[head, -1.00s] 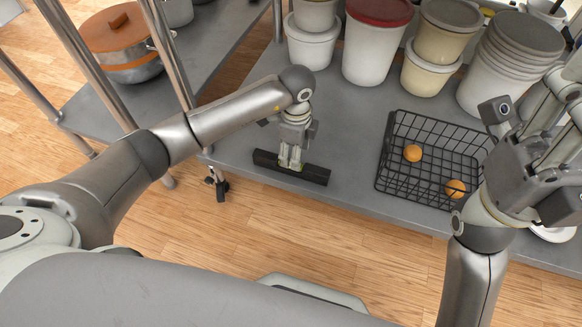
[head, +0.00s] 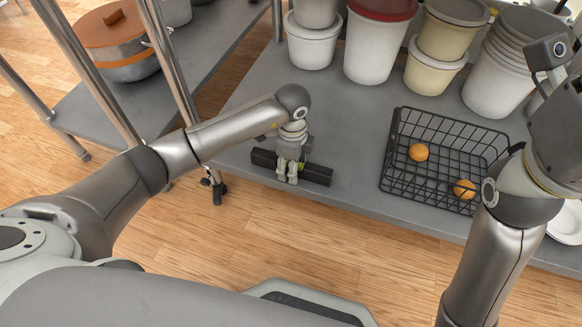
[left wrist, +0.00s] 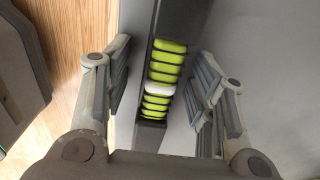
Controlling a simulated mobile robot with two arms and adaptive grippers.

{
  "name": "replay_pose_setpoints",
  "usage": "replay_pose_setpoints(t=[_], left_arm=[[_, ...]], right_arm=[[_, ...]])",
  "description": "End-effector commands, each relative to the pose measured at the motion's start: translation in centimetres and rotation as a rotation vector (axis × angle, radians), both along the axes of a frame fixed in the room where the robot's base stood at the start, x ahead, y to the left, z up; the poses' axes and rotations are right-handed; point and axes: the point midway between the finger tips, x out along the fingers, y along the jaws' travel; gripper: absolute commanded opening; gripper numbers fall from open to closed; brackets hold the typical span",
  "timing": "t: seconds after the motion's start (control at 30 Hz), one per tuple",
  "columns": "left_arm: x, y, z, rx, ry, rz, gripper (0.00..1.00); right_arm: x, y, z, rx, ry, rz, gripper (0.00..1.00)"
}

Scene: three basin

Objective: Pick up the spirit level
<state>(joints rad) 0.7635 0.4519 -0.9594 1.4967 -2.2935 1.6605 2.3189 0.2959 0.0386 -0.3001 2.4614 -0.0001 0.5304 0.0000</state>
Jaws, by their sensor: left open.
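The spirit level (head: 317,174) is a long black bar lying near the front edge of the grey shelf in the head view. In the left wrist view the spirit level (left wrist: 165,68) shows bright green segments and one white one along its face. My left gripper (head: 287,172) is over its middle, pointing down. Its fingers are open, one on each side of the bar, with gaps visible in the left wrist view. My right gripper (head: 560,100) is at the right edge of the head view, partly cut off; its fingers cannot be made out.
A black wire basket (head: 392,186) with two oranges (head: 419,152) stands right of the level. Lidded tubs (head: 375,50) and stacked buckets line the back. A second shelf with a pot (head: 125,55) is at left. White plates (head: 566,222) lie at the right edge.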

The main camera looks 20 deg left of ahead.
Motion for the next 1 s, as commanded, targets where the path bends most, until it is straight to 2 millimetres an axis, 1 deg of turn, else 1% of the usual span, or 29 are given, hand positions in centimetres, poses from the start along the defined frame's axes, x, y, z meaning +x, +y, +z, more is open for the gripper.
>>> replay_pose_setpoints(t=[0.17,0.57,0.87,1.0], left_arm=[[-0.01,-0.01,0.03,0.000,0.000,0.000,0.52],[-0.02,-0.02,0.03,0.000,0.001,0.000,0.00],[0.01,-0.02,0.19,0.000,0.000,0.000,0.00],[0.01,-0.02,0.68,0.000,0.000,0.000,0.00]], right_arm=[[0.00,-0.01,0.05,0.000,0.000,0.000,0.40],[0.00,0.01,0.03,0.000,0.000,0.000,0.40],[-0.01,0.01,0.14,0.000,0.000,0.001,0.40],[-0.12,-0.05,0.45,0.002,-0.005,0.002,0.40]])
